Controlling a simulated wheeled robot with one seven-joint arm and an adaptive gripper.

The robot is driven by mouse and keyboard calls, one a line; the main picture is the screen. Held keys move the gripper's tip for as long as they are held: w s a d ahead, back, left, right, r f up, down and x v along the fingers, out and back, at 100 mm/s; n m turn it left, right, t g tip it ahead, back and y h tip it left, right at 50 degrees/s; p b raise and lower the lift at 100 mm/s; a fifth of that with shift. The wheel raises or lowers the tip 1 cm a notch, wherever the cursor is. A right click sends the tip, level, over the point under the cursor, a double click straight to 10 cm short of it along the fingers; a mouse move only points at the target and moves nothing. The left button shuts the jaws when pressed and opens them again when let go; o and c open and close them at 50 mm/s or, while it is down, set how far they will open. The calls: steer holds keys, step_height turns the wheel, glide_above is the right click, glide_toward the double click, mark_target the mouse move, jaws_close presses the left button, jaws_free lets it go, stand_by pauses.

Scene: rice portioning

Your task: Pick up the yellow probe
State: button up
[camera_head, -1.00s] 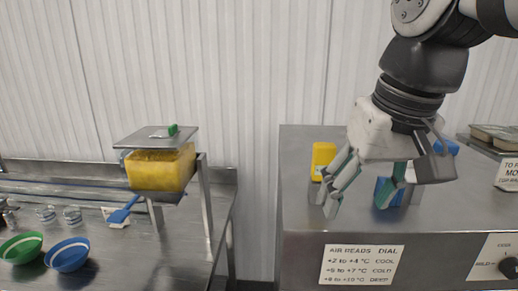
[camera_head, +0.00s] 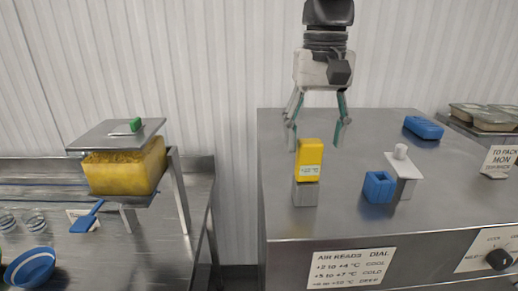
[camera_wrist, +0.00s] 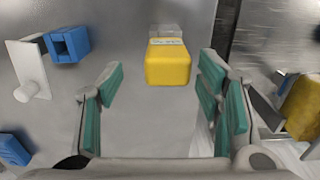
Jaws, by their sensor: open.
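The yellow probe (camera_head: 309,161) stands upright in a grey holder (camera_head: 305,192) on the steel cabinet top, with a pale label on its face. My gripper (camera_head: 317,133) is open and empty, pointing down, beyond and above the probe in the head view. In the wrist view the probe (camera_wrist: 167,64) lies ahead of my open fingers (camera_wrist: 160,100), roughly centred between them and nothing touching it. The grey holder (camera_wrist: 166,31) shows just behind it there.
A blue open box (camera_head: 379,187) and a white plate with a knob (camera_head: 403,163) stand right of the probe. A blue block (camera_head: 424,128) lies farther back. Left, a stand holds a yellow rice container (camera_head: 126,168). The cabinet's middle is clear.

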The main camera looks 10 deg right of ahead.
mark_target(308, 166)
steer(key=shift+a+f+p, duration=0.2)
steer(key=shift+f+p, duration=0.1)
steer(key=shift+f, duration=1.3)
steer(key=shift+a+f+p, duration=0.15)
steer(key=shift+f+p, duration=0.1)
steer(key=shift+f, duration=1.35)
steer(key=c, duration=1.3)
